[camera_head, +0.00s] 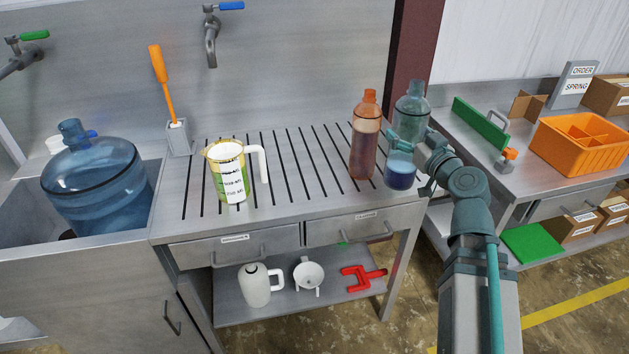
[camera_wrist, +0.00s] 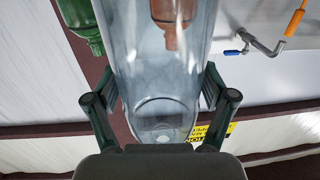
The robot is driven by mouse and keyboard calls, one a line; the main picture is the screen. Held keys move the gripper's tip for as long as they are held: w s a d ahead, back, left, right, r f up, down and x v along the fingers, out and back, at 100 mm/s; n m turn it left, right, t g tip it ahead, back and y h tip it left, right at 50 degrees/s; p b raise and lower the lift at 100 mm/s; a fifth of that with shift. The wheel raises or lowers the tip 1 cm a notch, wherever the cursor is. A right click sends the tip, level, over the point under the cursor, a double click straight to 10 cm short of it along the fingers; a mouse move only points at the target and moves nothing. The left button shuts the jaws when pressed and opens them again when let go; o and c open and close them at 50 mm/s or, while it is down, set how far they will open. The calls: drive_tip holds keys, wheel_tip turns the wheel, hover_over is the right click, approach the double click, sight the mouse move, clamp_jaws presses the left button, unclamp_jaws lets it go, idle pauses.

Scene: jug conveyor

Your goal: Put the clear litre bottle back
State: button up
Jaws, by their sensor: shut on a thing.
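The clear bottle (camera_head: 402,168) is upright at the right end of the slotted drainboard (camera_head: 305,215), with blue liquid showing low in it. I cannot tell whether its base touches the board. My gripper (camera_head: 408,140) reaches in from the right and is shut around its body. In the wrist view the clear bottle (camera_wrist: 150,60) fills the middle, between the two fingers (camera_wrist: 160,100). An orange-brown bottle (camera_head: 365,140) stands just left of it, apart. It also shows through the clear wall in the wrist view (camera_wrist: 173,25).
A green bottle (camera_wrist: 80,22) shows in the wrist view. A measuring jug (camera_head: 230,180) and a brush holder (camera_head: 178,138) stand farther left on the board. A large blue jug (camera_head: 98,185) sits in the sink. An orange crate (camera_head: 580,150) is on the right bench. The board's middle is clear.

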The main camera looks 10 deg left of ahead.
drive_tip(key=s+a+r+y, duration=0.1)
drive_tip(key=a+r, duration=0.1)
drive_tip(key=a, duration=0.2)
drive_tip(key=s+a+r+n+g, duration=0.1)
drive_tip(key=s+a+r, duration=0.1)
drive_tip(key=a, duration=0.3)
drive_tip(key=shift+a+r+y, duration=0.3)
drive_tip(key=shift+r+y, duration=0.1)
